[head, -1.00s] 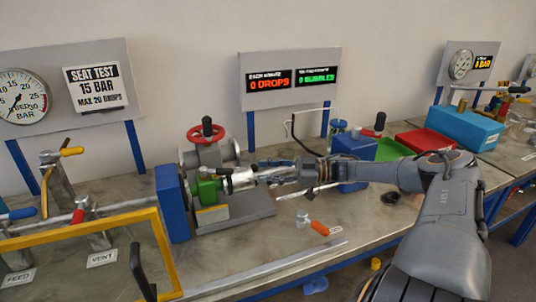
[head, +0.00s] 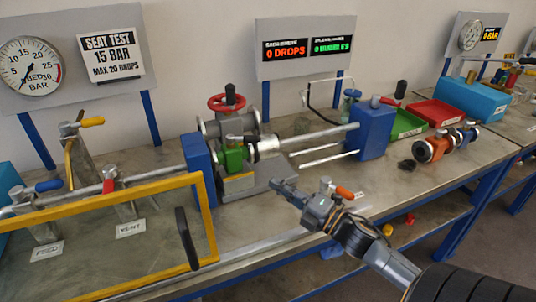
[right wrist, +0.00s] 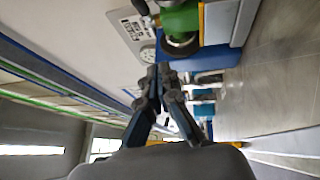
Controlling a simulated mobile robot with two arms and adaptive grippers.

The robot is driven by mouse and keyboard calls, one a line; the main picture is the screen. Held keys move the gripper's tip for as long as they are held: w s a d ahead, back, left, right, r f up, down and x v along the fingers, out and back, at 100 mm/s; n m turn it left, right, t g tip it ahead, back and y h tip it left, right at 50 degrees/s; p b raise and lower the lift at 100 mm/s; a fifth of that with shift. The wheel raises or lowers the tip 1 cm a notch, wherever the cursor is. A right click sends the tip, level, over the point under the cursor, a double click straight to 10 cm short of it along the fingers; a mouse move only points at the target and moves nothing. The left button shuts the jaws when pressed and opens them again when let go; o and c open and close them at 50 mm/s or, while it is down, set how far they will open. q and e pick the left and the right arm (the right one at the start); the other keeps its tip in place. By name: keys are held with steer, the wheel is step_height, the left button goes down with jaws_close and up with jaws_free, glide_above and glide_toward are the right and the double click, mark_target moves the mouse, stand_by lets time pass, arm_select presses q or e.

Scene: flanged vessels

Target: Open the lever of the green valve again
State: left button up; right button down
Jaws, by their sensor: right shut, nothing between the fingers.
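The green valve (head: 234,158) sits clamped in the test bed, against the blue end block (head: 199,168). A small dark piece shows on top of it, but I cannot tell the lever's angle. My right gripper (head: 278,186) is shut and empty, in front of and to the right of the green valve, apart from it. In the right wrist view its fingertips (right wrist: 158,72) are together, with part of the green valve (right wrist: 181,20) near the top edge. My left gripper is not in view.
A red-wheeled valve (head: 228,103) stands behind. A steel rod runs right to a blue block (head: 372,130). A small orange-handled valve (head: 344,192) is close to my right gripper. A yellow-framed guard (head: 110,209) covers the front left. An orange flanged valve (head: 434,149) lies at the right.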

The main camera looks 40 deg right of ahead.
steer(key=d+h, duration=0.1)
steer(key=h, duration=0.1)
steer(key=p, duration=0.3)
glide_toward(247, 142)
steer(key=w+a, duration=0.3)
steer(key=w+d, duration=0.2)
steer(key=shift+w+d+r+p, duration=0.1)
steer(key=shift+w+r+p, duration=0.2)
steer(key=shift+w+r, duration=0.05)
